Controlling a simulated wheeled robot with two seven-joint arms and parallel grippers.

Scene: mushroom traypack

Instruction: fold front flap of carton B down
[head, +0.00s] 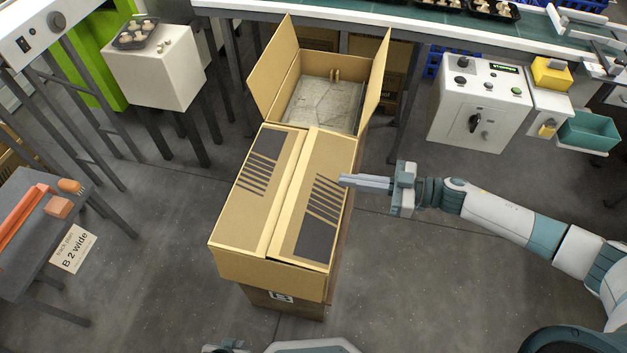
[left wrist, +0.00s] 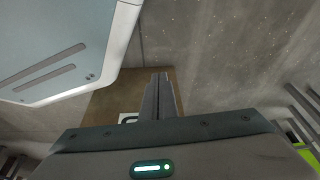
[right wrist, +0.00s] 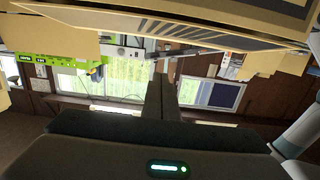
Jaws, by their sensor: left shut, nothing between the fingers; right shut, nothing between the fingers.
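A brown cardboard carton (head: 254,205) stands on a stand marked B (head: 300,305) in the middle of the head view. Two striped panels lie nearly flat on its top, with a narrow seam between them. Its front face (head: 262,272) shows below the panels; I cannot tell a separate front flap. My right gripper (head: 347,180) is shut and empty at the right panel's right edge; contact is unclear. Its shut fingers show in the right wrist view (right wrist: 162,95). My left gripper (left wrist: 160,90) is shut and empty, near the brown stand (left wrist: 100,105) in the left wrist view.
Behind the striped panels is an open part of cardboard with raised flaps (head: 272,68) and a grey sheet inside. A white control box (head: 470,140) stands right, a white block with a mushroom tray (head: 135,35) back left, and a side table (head: 30,260) left. Floor in between is clear.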

